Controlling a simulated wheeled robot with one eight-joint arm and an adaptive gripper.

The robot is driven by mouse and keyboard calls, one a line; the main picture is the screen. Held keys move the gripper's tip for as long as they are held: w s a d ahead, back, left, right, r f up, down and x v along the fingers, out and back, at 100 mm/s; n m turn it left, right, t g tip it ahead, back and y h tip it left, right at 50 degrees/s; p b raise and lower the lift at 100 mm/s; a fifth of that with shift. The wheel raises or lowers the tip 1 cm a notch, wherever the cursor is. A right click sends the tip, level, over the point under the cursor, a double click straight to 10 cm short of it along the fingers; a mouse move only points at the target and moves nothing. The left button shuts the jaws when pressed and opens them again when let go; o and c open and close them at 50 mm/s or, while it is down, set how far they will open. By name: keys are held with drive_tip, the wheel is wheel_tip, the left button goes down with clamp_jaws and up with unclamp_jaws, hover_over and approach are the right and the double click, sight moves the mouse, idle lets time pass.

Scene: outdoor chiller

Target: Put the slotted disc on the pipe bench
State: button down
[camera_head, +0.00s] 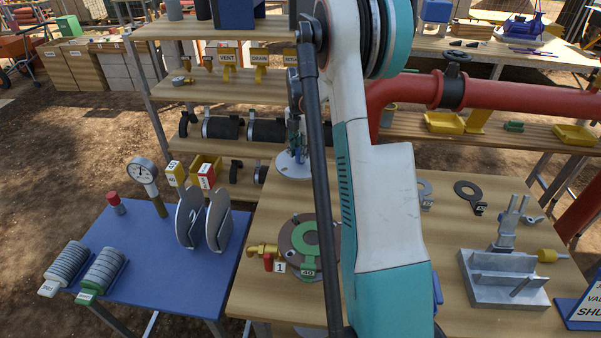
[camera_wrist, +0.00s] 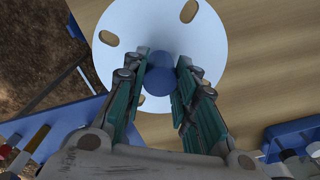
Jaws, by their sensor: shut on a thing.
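The slotted disc (camera_wrist: 207,38) is a pale round plate with several oblong slots and a blue knob (camera_wrist: 158,80) at its middle. My gripper (camera_wrist: 163,60) has its fingers on both sides of the knob and is shut on it. In the head view the disc (camera_head: 290,168) shows below my gripper (camera_head: 296,142), near the back left edge of the front wooden bench (camera_head: 460,225); my arm covers part of that area. I cannot tell whether the disc touches the wood. A brown flange with a green ring (camera_head: 306,240) marked 40 lies on this bench.
A blue table (camera_head: 150,262) at left holds grey discs (camera_head: 190,215), a gauge (camera_head: 140,171) and ribbed stacks (camera_head: 68,262). A metal fixture (camera_head: 503,275) and a dark ring (camera_head: 469,193) are on the bench's right. A red pipe (camera_head: 520,97) crosses behind.

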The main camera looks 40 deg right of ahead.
drive_tip(key=shift+f+b, duration=0.8)
drive_tip(key=shift+f, duration=3.4)
drive_tip(key=shift+f, duration=0.15)
drive_tip(key=c, duration=1.3)
unclamp_jaws()
wheel_tip(320, 180, up, 12)
drive_tip(key=p, duration=0.2)
drive_tip(key=shift+p, duration=0.3)
